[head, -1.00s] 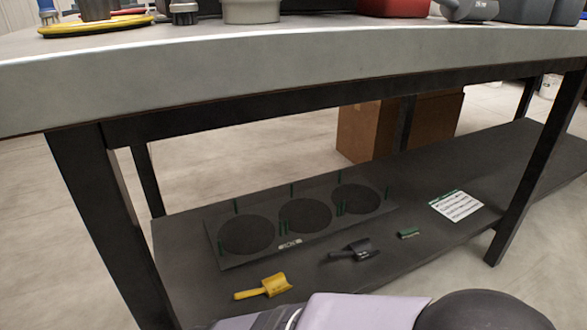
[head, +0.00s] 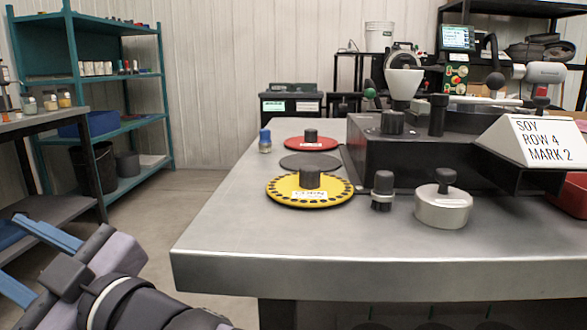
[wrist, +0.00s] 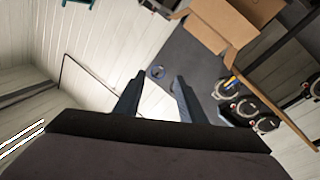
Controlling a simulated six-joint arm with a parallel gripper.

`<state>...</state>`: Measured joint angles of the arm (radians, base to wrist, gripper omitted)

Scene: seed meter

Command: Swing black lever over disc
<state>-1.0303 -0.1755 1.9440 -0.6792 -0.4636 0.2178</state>
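In the head view a black meter housing (head: 395,150) stands on the bench. A yellow disc with a ring of dark holes (head: 310,190) lies in front of its left side, with a black knob (head: 310,175) at its middle. A red disc (head: 305,144) and a plain dark disc (head: 310,162) lie behind it. A black ball-ended arm (head: 491,58) shows behind the housing; I cannot tell whether it is the black lever. My gripper (head: 10,245) is at the lower left, away from the bench. In the wrist view its fingers (wrist: 157,95) are apart with nothing between them.
A black-knobbed part (head: 382,190) and a round metal weight (head: 443,205) stand on the bench (head: 320,245) near the housing. A shelf (head: 120,122) is at the left. A cardboard box (wrist: 222,25) shows in the wrist view.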

